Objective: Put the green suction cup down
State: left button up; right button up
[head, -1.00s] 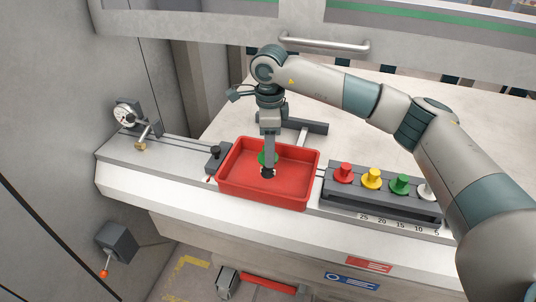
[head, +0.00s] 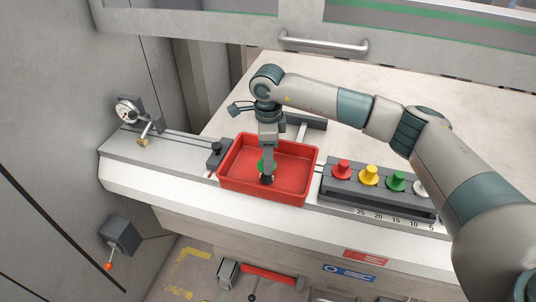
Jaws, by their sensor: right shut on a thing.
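My left gripper is out of the picture.
Right of the tray, a dark rack (head: 375,200) holds red, yellow, green and white suction cups. A dark block with a knob (head: 217,153) stands just left of the tray. A dial gauge (head: 128,109) is farther left. The pale table behind is largely clear.

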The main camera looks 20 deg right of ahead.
jog(key=shift+f, duration=0.2)
jog(key=o, duration=1)
jog(key=shift+o, duration=0.2)
jog(key=shift+r, duration=0.15)
jog(key=shift+r, duration=0.25)
notch_tip(320, 180, up, 12)
jog(key=b, duration=0.6)
jog(key=shift+f, duration=0.2)
